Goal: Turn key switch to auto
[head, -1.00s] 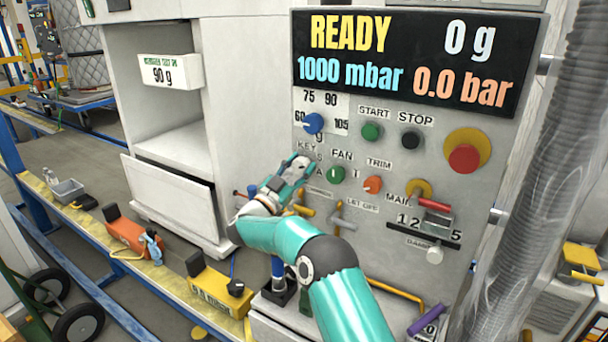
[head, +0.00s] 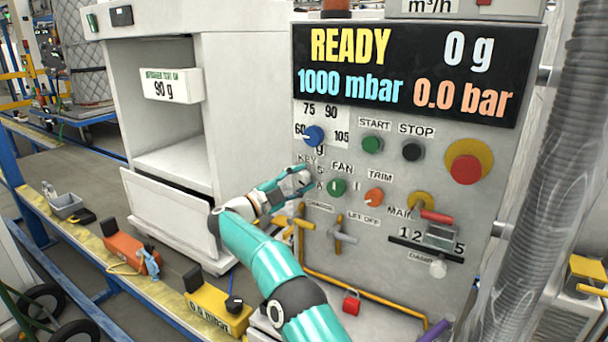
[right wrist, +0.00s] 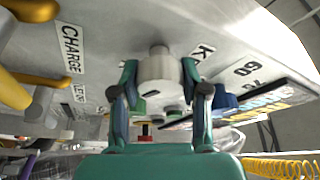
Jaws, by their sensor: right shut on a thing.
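The key switch is a pale round knob (right wrist: 160,78) on the grey control panel, seen between my fingers in the right wrist view. In the head view it sits below the KEY label (head: 307,158), largely hidden by my right gripper (head: 297,181). The right gripper (right wrist: 160,95) is shut on the knob, with one teal finger on each side. An "S" and an "A" show beside the switch in the head view; which one it points to cannot be told. My left gripper is not in view.
The green FAN knob (head: 337,187) is close right of my gripper, with the orange TRIM knob (head: 374,196) beyond. The blue dial (head: 313,135) is above. Yellow (head: 299,224) and grey (head: 341,235) handles stick out below. A ribbed hose (head: 546,180) hangs at right.

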